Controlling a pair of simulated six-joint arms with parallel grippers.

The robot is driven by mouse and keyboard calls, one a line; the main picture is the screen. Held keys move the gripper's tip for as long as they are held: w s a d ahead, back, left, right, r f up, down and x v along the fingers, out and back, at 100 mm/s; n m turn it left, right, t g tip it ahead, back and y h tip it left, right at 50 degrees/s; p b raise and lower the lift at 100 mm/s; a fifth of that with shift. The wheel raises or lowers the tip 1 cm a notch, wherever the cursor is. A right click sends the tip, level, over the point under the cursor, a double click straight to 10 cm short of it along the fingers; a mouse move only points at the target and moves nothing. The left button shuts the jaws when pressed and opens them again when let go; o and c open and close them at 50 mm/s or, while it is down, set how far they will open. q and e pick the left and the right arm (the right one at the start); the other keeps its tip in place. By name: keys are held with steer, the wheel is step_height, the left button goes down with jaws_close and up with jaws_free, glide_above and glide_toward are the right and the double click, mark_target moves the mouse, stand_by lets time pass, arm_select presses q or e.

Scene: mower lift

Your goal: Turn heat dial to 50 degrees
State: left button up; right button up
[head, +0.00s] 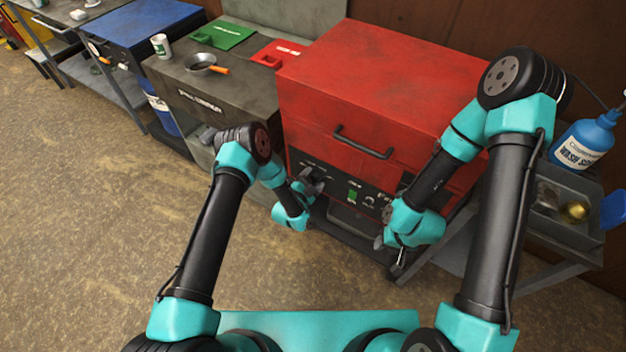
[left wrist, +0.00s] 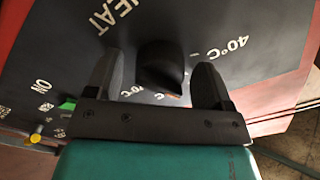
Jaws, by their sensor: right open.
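The black heat dial (left wrist: 160,66) is on the dark control panel (left wrist: 210,25), under upside-down "HEAT" lettering. A "40°C" label lies to its right, and other temperature labels below it are partly hidden, so I cannot read its setting. My left gripper (left wrist: 155,85) is open, with one finger on each side of the dial and a gap visible on both sides. In the head view my left gripper (head: 312,183) is at the left of the panel on the red machine (head: 365,85) and hides the dial. My right gripper (head: 390,255) is open and empty, low in front of the machine's right side.
A green switch (head: 353,196) and a smaller knob (head: 369,201) sit right of my left gripper. A black handle (head: 362,143) juts out above the panel. A grey cart with a blue bottle (head: 586,140) stands at the right. The floor at left is clear.

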arm_select(q)
steer(key=v, duration=1.7)
steer(key=shift+s, duration=0.2)
steer(key=s+a+r+n+g+y, duration=0.3)
steer(key=s+a+n+g, duration=0.3)
steer(key=s+n+g, duration=0.1)
steer(key=s+a+r+n+g+y, duration=0.2)
steer(key=s+a+r+n+g, duration=0.2)
steer(key=s+a+n+g, duration=0.3)
steer(key=s+n, duration=0.1)
steer(key=n, duration=0.2)
steer(key=shift+a+y, duration=0.2)
steer(key=shift+y, duration=0.2)
